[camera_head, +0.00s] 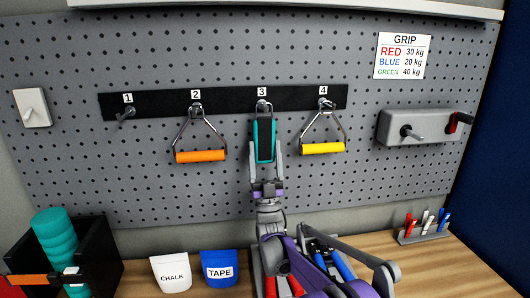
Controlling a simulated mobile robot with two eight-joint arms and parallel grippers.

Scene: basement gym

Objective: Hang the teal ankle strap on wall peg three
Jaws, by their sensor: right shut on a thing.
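The teal ankle strap (256,130), with a dark middle panel, is upright directly below the label 3. Its top end meets wall peg three (262,104) on the black rail. I cannot tell whether its ring is around the peg or just in front of it. My right gripper (265,158) reaches up from below and is shut on the lower part of the strap, a finger on each side. My left gripper is not in view.
Peg 1 (126,113) is bare. An orange handle (201,156) hangs on peg 2 and a yellow handle (322,148) on peg 4, both close beside. Below are a black box (105,255), a chalk bag (171,272) and a tape bag (220,267). A grey wall unit (390,124) is right.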

